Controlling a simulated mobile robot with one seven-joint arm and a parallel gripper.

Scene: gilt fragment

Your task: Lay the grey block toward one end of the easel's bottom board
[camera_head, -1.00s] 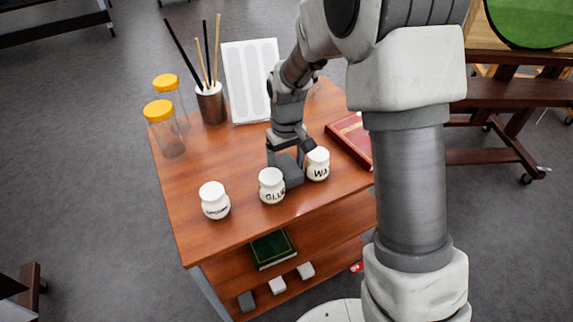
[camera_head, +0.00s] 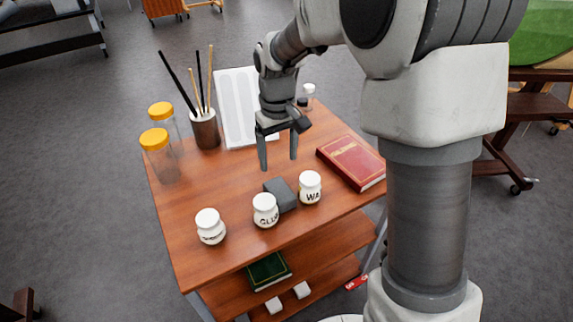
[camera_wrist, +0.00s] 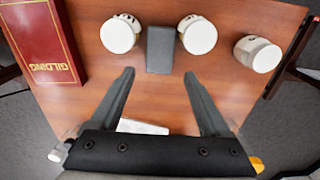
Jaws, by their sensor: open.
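The grey block (camera_head: 281,195) lies on the wooden table top between two white jars. In the wrist view the grey block (camera_wrist: 160,49) lies beyond the fingertips, in line with the gap between them. My gripper (camera_head: 278,163) is open and empty, above and behind the block; its fingers (camera_wrist: 158,73) are spread in the wrist view. The easel (camera_head: 510,155) stands on the floor at the right, partly hidden by my arm, with a green picture (camera_head: 545,40) on it.
White jars stand left (camera_head: 210,227), centre (camera_head: 265,211) and right (camera_head: 309,187) by the block. A red book (camera_head: 352,162), brush cup (camera_head: 205,130), yellow-lidded jars (camera_head: 158,155) and white panel (camera_head: 232,105) share the table. The lower shelf holds a green book (camera_head: 268,271) and white blocks (camera_head: 302,290).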

